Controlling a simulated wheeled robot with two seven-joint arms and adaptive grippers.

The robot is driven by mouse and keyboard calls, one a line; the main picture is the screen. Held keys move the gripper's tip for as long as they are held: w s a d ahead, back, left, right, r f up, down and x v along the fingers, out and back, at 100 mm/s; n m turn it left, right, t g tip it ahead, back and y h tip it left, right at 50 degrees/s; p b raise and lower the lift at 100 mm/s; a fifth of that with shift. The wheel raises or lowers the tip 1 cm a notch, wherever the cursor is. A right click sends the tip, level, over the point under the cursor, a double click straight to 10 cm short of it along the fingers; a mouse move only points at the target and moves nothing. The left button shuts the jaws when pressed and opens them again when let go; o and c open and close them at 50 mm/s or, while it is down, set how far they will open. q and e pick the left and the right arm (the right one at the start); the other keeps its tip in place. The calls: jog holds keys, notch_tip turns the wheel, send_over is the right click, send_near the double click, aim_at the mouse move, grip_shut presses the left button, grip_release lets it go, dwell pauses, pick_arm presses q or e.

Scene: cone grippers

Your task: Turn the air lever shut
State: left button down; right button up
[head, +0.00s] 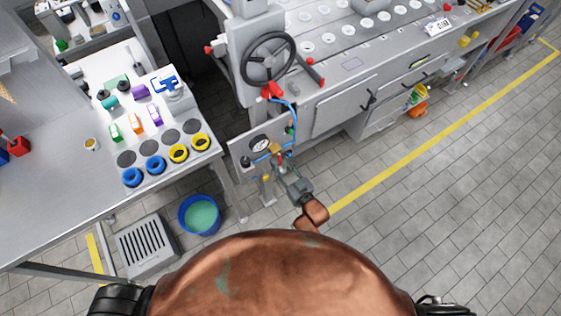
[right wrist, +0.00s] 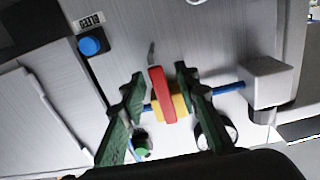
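The air lever (right wrist: 161,92) is a red handle on a yellow valve body (right wrist: 178,108), set in a thin blue pipe (right wrist: 227,88). In the right wrist view the lever stands roughly upright, crossing the pipe's line. My right gripper (right wrist: 159,76) is open, with one green finger on each side of the lever and visible gaps between. In the head view my right gripper (head: 281,170) is at the low panel below the handwheel, by the small red lever (head: 282,157). Its fingertips are too small there to judge contact. My left gripper is not in view.
A round gauge (head: 260,143) sits on the panel left of the lever. A large handwheel (head: 268,58) is above. A blue bucket (head: 200,214) and a grey slotted box (head: 147,246) stand on the floor at left. The tiled floor at right is clear.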

jog(key=v, duration=1.2)
jog(key=s+d+f+m+g+h, duration=0.15)
jog(key=s+d+f, duration=0.35)
jog(key=f, duration=0.5)
jog(key=s+d+f+g+h, duration=0.2)
jog(key=s+d+f+h, duration=0.15)
jog(key=d+f, duration=0.55)
jog(key=s+d+f+m+g+h, duration=0.15)
jog(key=s+d+f, duration=0.25)
jog(key=f, duration=0.8)
jog(key=s+d+f+m+g+h, duration=0.1)
jog(key=s+d+f+g, duration=0.2)
jog(key=s, duration=0.9)
jog(key=s+d+f+g+h, duration=0.2)
jog(key=s+d+f, duration=0.3)
jog(key=s, duration=0.7)
jog(key=s+d+f+m+g+h+p, duration=0.1)
jog(key=s+d+f+g, duration=0.3)
jog(key=s, duration=0.9)
notch_tip(320, 180, down, 3)
jog(key=shift+d+r+m, duration=0.2)
jog(key=shift+d+m, duration=0.1)
jog(key=shift+d, duration=0.2)
jog(key=shift+w, duration=0.15)
